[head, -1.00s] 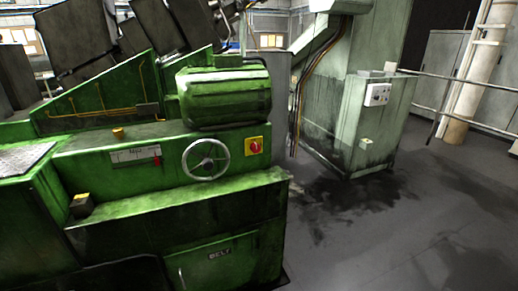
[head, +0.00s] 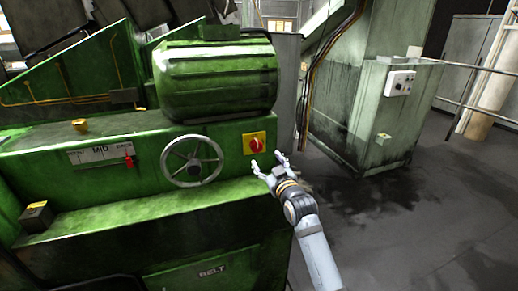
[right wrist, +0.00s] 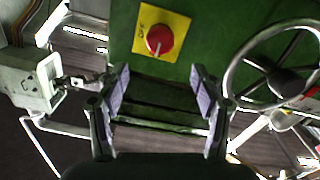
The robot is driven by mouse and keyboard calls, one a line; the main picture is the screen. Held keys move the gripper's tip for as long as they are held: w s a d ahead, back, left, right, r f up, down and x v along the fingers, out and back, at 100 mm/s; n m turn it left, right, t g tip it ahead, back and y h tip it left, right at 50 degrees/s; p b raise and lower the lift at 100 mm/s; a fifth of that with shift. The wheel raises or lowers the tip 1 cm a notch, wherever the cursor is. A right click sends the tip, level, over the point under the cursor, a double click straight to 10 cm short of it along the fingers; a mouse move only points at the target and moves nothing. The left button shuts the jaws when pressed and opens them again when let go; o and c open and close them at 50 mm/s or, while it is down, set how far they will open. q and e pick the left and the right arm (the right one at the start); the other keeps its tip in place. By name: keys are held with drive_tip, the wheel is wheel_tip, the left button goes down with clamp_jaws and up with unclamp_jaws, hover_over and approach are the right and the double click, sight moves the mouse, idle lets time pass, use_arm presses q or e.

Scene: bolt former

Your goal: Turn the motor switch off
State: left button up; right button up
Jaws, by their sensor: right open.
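The motor switch is a red rotary knob (head: 257,145) on a yellow plate (head: 247,137) on the green machine's front, right of the handwheel. In the right wrist view the knob (right wrist: 160,40) sits above the gap between my fingers, with a pale mark line on it and lettering at the plate's left. My right gripper (head: 268,163) is open and empty, just below and right of the switch, apart from it in the wrist view (right wrist: 160,95). My left gripper is not in view.
A spoked handwheel (head: 192,160) is left of the switch, and a red lever (head: 129,160) on a scale is further left. A large green motor housing (head: 215,78) overhangs above. A grey-green cabinet (head: 370,125) stands right, with open floor before it.

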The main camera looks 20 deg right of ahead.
sight(258, 148)
drive_tip(key=w, duration=0.9)
drive_tip(key=shift+w+a+f, duration=0.1)
drive_tip(key=shift+w+f, duration=0.05)
drive_tip(key=shift+w, duration=0.25)
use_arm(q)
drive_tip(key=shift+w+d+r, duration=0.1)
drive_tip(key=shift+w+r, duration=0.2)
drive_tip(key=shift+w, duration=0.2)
use_arm(e)
drive_tip(key=c, duration=1.1)
drive_tip(key=shift+r+m+p, duration=0.2)
drive_tip(key=shift+m+p, duration=2.05)
drive_tip(key=shift+m, duration=0.05)
drive_tip(key=shift+c, duration=0.2)
drive_tip(key=m+p, duration=0.4)
drive_tip(key=m, duration=0.1)
drive_tip(key=m+p, duration=0.1)
drive_tip(key=m, duration=0.3)
drive_tip(key=shift+f+p, duration=0.15)
drive_tip(key=shift+p, duration=0.25)
use_arm(q)
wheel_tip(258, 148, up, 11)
drive_tip(key=p, duration=0.1)
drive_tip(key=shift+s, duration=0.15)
use_arm(e)
drive_tip(key=m, duration=0.4)
drive_tip(key=shift+d+f, duration=0.15)
drive_tip(key=shift+d, duration=0.05)
drive_tip(key=shift+m, duration=0.3)
